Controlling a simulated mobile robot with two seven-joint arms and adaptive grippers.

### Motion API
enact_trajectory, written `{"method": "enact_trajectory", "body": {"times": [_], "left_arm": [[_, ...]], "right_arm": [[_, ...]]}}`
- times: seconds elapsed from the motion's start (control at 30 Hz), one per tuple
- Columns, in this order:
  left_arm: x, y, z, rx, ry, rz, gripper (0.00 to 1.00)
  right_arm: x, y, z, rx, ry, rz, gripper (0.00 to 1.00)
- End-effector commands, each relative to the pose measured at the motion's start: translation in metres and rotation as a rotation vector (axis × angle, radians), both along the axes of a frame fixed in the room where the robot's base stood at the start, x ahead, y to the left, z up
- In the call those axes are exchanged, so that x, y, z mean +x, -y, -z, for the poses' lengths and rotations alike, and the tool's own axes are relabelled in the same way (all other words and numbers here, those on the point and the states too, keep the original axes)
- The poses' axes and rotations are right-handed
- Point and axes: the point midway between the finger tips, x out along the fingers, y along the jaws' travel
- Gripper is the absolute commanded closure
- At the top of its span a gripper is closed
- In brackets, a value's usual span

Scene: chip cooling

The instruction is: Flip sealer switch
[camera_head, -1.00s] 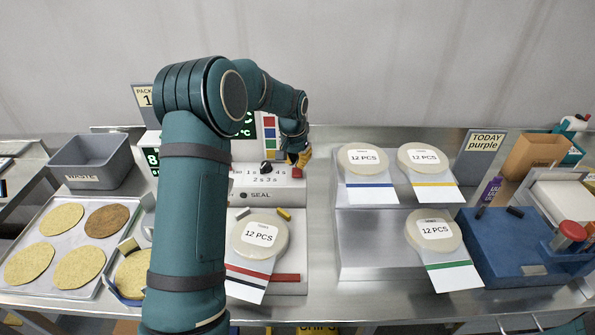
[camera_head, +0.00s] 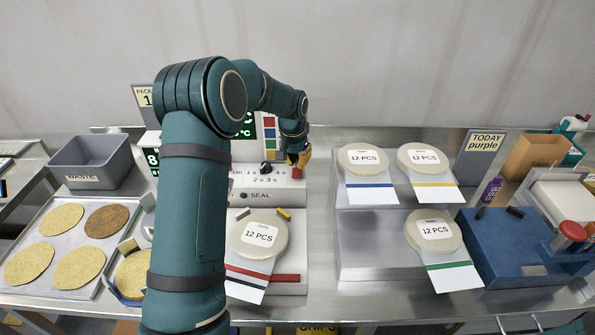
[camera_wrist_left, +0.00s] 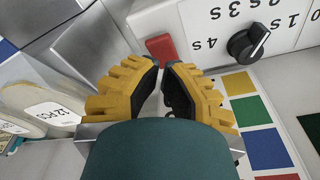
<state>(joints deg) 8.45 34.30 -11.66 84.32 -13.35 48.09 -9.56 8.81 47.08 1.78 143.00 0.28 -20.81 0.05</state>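The sealer (camera_head: 240,196) is a pale box with a "SEAL" label and a black timer dial (camera_head: 266,168). Its red switch (camera_head: 297,172) is at the right end of the top. In the left wrist view the red switch (camera_wrist_left: 161,47) lies just beyond my yellow fingertips (camera_wrist_left: 163,65), and the dial (camera_wrist_left: 248,43) is to the right. My left gripper (camera_head: 302,160) is above the switch, its fingertips drawn together with nothing between them. I cannot tell whether they touch the switch. My right gripper is not in view.
A bag labelled 12 PCS (camera_head: 259,233) lies on the sealer's front. More bags sit on the metal stand (camera_head: 375,262) to the right. A colour chart (camera_head: 269,125) stands behind the sealer. A waste bin (camera_head: 92,165) and chip tray (camera_head: 30,284) are on the left.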

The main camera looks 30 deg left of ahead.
Motion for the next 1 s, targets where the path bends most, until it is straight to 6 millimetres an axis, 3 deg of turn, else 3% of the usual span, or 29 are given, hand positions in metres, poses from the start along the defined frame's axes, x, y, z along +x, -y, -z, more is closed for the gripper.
{"method": "enact_trajectory", "body": {"times": [1.0], "left_arm": [[0.0,0.0,0.014,0.0,0.0,0.0,1.0]], "right_arm": [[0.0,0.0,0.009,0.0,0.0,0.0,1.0]]}}
